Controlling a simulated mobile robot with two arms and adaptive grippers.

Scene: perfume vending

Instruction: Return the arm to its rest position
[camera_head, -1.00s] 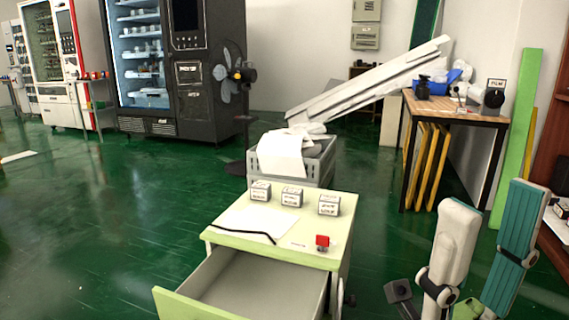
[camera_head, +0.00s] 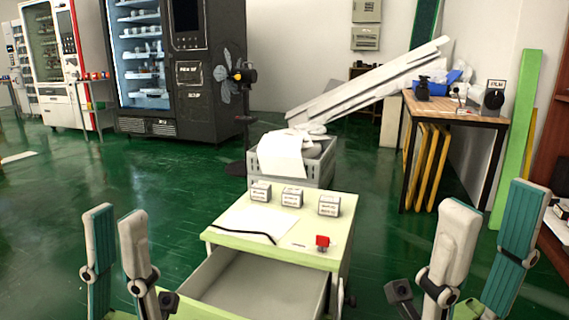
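My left gripper (camera_head: 116,212) stands upright at the lower left, its two teal-and-white fingers apart with nothing between them. My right gripper (camera_head: 495,198) stands upright at the lower right, its fingers wide apart and empty. Between them is a pale green cabinet (camera_head: 335,235) with its grey drawer (camera_head: 265,285) pulled open; the visible part of the drawer is empty. The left gripper is left of the drawer and partly overlaps its front corner in the picture. I cannot tell whether they touch. The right gripper is apart from the cabinet, to its right.
Three small white boxes (camera_head: 291,197), a white sheet (camera_head: 255,222) and a red item (camera_head: 322,241) are on the cabinet top. A grey crate (camera_head: 320,172) stands behind. A wooden table (camera_head: 455,108) is at the right. Green floor (camera_head: 120,175) is open at the left.

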